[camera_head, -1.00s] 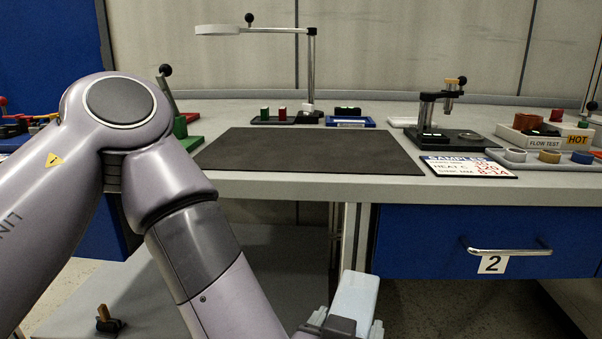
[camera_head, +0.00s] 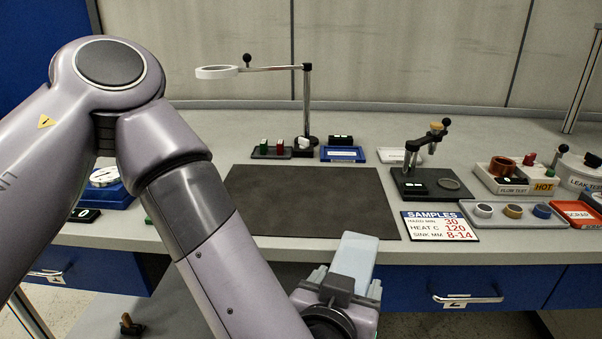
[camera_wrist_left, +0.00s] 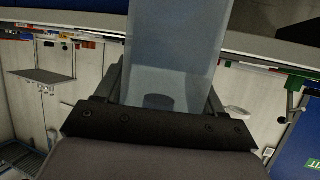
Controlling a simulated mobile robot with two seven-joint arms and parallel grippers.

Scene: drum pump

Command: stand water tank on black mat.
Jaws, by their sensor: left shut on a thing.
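The water tank (camera_head: 354,259) is a pale blue, translucent box. My left gripper (camera_head: 341,287) is shut on it and holds it in front of the bench's front edge, low in the head view. In the left wrist view the tank (camera_wrist_left: 175,45) stands up between the two fingers of my left gripper (camera_wrist_left: 168,88). The black mat (camera_head: 310,200) lies flat on the bench top, beyond the tank and a little to its left. No tank is on the mat, and its surface is bare. My right gripper is out of view.
A ring lamp (camera_head: 218,72) on a post stands behind the mat. A SAMPLES card (camera_head: 440,226) lies at the mat's right, with a black-based stand (camera_head: 425,184) behind it. A grey tray (camera_head: 512,216) of rings is farther right. The drawer handle (camera_head: 467,299) juts from the bench front.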

